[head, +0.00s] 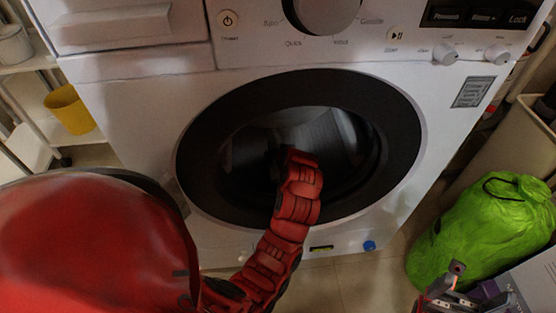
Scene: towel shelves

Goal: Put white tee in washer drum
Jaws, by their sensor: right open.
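The white washer (130,140) fills the middle, and its round opening with a wide black ring (405,130) faces me. The drum (345,135) inside looks grey and dark. My red left arm reaches up from the bottom into this opening. Its gripper end is lost in the dark drum, so I cannot see its fingers or whether it holds anything. I cannot make out a white tee anywhere. My right gripper (482,285) is at the bottom right corner, open, with its fingers apart and no cloth visible between them. It is outside the washer.
A green bag (485,230) stands on the floor right of the washer, close behind my right gripper. A grey-purple box (535,280) is at the bottom right edge. A yellow container (70,108) is at the left by a white shelf rack (25,65). Some tiled floor (375,285) is clear.

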